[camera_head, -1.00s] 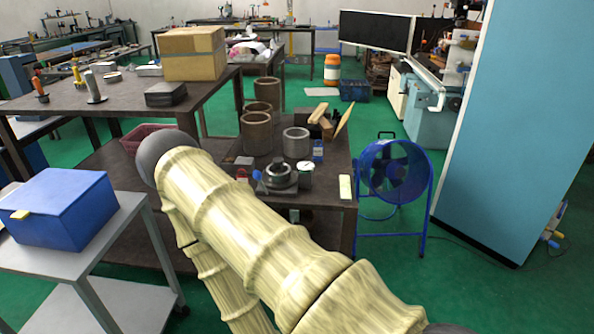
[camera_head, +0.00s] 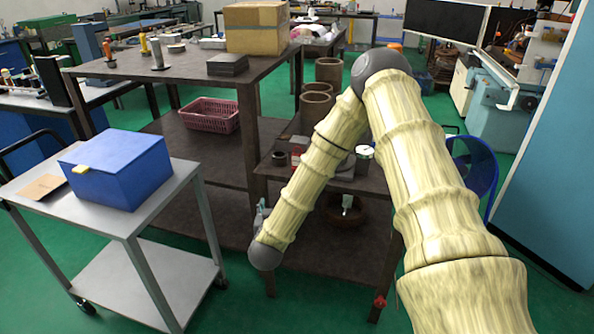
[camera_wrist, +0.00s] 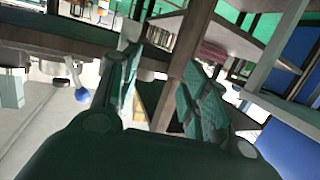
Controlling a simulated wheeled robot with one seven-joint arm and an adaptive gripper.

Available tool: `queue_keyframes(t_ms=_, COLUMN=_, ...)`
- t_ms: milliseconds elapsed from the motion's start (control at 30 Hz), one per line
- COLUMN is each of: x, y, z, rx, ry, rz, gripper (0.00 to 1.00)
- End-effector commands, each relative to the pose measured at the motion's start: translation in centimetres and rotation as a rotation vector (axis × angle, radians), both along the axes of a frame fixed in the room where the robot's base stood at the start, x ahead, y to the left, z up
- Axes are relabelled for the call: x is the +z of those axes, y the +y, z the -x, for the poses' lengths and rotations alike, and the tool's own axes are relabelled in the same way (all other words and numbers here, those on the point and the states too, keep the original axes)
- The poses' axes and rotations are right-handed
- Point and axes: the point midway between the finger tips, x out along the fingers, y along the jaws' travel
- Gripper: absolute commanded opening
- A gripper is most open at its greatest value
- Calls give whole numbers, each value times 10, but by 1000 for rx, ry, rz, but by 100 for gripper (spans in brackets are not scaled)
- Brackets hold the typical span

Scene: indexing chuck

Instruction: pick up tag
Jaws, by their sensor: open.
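I cannot make out a tag for certain in either current view. A small red item (camera_head: 380,301) shows low at the front right corner of the dark workbench (camera_head: 325,238), too small to identify. My gripper (camera_wrist: 160,72) shows in the wrist view with its two green-padded fingers spread apart and nothing visible between them. A blue ball knob (camera_wrist: 82,95) and pale grey parts lie left of the fingers there. In the head view my arm covers much of the bench top, and the gripper cannot be made out clearly.
A blue box (camera_head: 118,168) and a flat brown piece (camera_head: 42,188) sit on a grey cart (camera_head: 135,222) at left. A pink basket (camera_head: 210,115) lies on a low shelf. A cardboard box (camera_head: 256,28) stands on the back table. A blue fan (camera_head: 474,165) stands right, partly behind my arm.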

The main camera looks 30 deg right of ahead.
Motion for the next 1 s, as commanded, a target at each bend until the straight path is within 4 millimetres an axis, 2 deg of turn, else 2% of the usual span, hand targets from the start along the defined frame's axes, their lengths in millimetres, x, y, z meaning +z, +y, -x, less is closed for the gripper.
queue_keyframes(t_ms=33, x=18, y=-19, z=-9, rx=-63, ry=-49, rz=23, gripper=46)
queue_keyframes(t_ms=100, x=42, y=-39, z=-16, rx=-134, ry=-98, rz=57, gripper=46)
queue_keyframes(t_ms=200, x=66, y=-60, z=-20, rx=-214, ry=-144, rz=93, gripper=46)
queue_keyframes(t_ms=300, x=81, y=-72, z=-22, rx=-261, ry=-167, rz=112, gripper=46)
queue_keyframes(t_ms=433, x=88, y=-83, z=-28, rx=-283, ry=-178, rz=119, gripper=46)
queue_keyframes(t_ms=700, x=87, y=-110, z=-51, rx=-280, ry=-176, rz=120, gripper=46)
queue_keyframes(t_ms=1000, x=87, y=-125, z=-64, rx=-280, ry=-175, rz=119, gripper=46)
